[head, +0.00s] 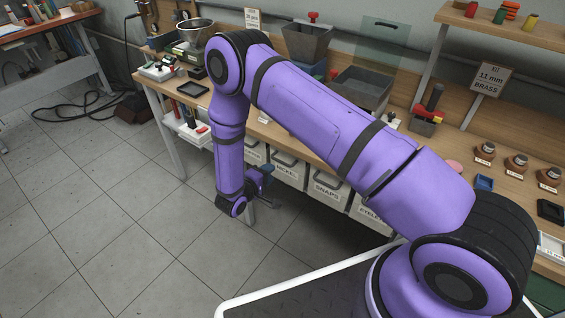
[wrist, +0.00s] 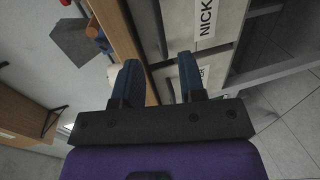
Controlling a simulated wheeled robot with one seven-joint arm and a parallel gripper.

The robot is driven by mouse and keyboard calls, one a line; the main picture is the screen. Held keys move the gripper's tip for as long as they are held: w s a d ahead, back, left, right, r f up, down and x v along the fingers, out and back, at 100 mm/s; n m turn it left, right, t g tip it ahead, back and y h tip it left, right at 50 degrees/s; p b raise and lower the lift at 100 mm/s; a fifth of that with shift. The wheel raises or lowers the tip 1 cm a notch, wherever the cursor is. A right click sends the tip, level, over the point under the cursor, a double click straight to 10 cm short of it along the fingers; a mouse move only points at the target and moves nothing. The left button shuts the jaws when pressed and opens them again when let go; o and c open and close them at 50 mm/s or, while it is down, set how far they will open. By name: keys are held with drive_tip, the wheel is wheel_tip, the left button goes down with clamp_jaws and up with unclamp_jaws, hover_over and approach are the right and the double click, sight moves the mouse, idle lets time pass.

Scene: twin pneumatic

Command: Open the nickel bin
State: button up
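The nickel bin (head: 288,171) is a pale grey bin under the workbench, between a partly hidden bin on its left and the snaps bin. Its front looks flush with its neighbours. In the wrist view the nickel bin (wrist: 190,20) shows at the top, turned on its side, with its label cut off after "NICK". My gripper (head: 270,188) hangs low in front of the bins, near the nickel bin. In the wrist view its two blue fingers (wrist: 160,78) stand apart with nothing between them, below another bin whose label ends in "ER". They appear clear of the bins.
The snaps bin (head: 327,191) and the eyelets bin (head: 369,212) are to the right. The wooden workbench (head: 398,140) overhangs the bins and carries trays, a hopper and tools. A bench leg (head: 165,130) stands at the left. The tiled floor (head: 110,200) at left is clear.

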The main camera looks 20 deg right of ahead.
sight(282, 163)
drive_tip(key=x, duration=0.9)
clamp_jaws()
